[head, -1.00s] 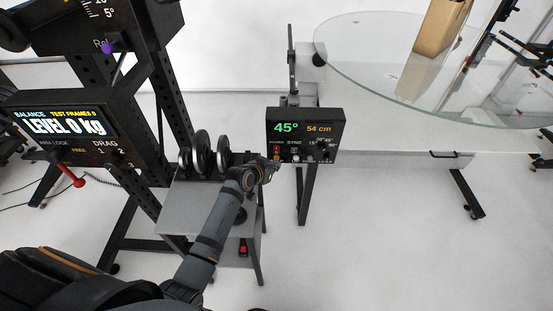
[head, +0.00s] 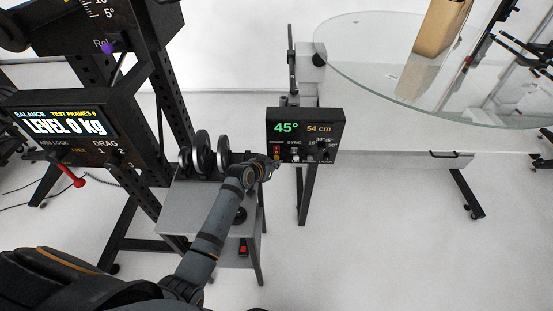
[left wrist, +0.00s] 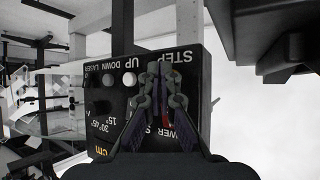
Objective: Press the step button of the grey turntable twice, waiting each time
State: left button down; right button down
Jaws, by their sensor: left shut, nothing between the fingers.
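The turntable's black control box (head: 284,121) shows 45° and 54 cm in the head view. In the left wrist view its panel (left wrist: 118,115) appears upside down, with labels STEP, UP, DOWN, LASER and POWER. My left gripper (head: 270,166) is shut and empty at the box's lower left corner. In the left wrist view its fingertips (left wrist: 166,75) lie over the panel just beside the STEP label. They hide the step button, and I cannot tell whether they touch it. The round glass plate (head: 370,68) is at the upper right. My right gripper is out of view.
A grey stand (head: 185,212) with several black weight discs (head: 202,152) is left of the box, near my left arm. A black balance rig (head: 75,125) with a lit screen stands farther left. A tall tan object (head: 447,28) stands on the glass plate. Floor at lower right is clear.

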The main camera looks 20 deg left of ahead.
pick_arm(q)
jog(key=shift+w+a, duration=0.1)
jog(key=shift+w, duration=0.3)
jog(key=shift+s, duration=0.1)
dwell(0.5)
jog(key=shift+s+d+p, duration=0.2)
jog(key=shift+s+p, duration=0.4)
jog(key=shift+s, duration=0.1)
jog(key=s+p, duration=0.1)
jog(key=s, duration=0.1)
jog(key=s+d+p, duration=0.1)
jog(key=s+p, duration=0.1)
jog(key=shift+s+d, duration=0.2)
jog(key=shift+s, duration=0.2)
